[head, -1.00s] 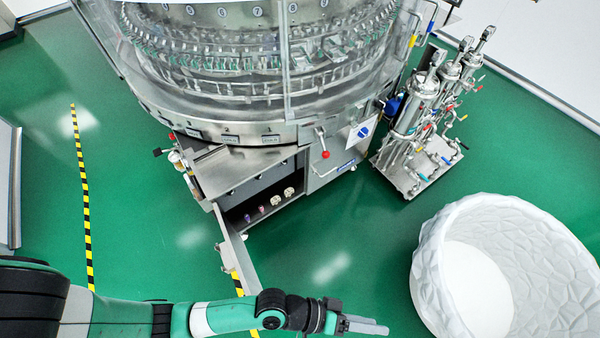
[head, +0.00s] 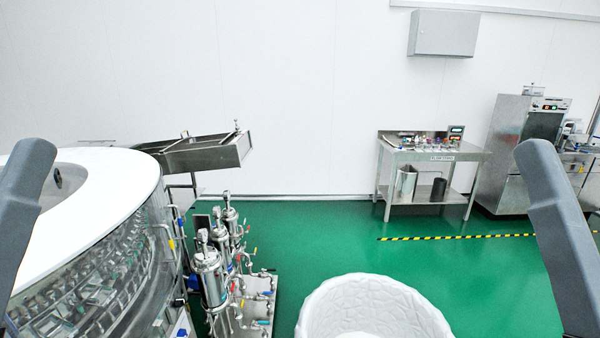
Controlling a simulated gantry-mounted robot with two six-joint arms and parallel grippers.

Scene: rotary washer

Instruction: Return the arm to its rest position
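The rotary washer (head: 115,275) stands at the left, with a white round top (head: 100,190) and a clear guard around its ring of fittings. Its left side runs out of the picture. Two dark grey parts that look like my own body rise at the left and right edges. I see no gripper fingers on either, so neither gripper is in view.
A filter cart (head: 232,270) with steel canisters stands right of the washer. A white textured tub-like chair (head: 372,308) sits at bottom centre. A steel table (head: 433,157) and cabinet (head: 520,150) stand at the back right.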

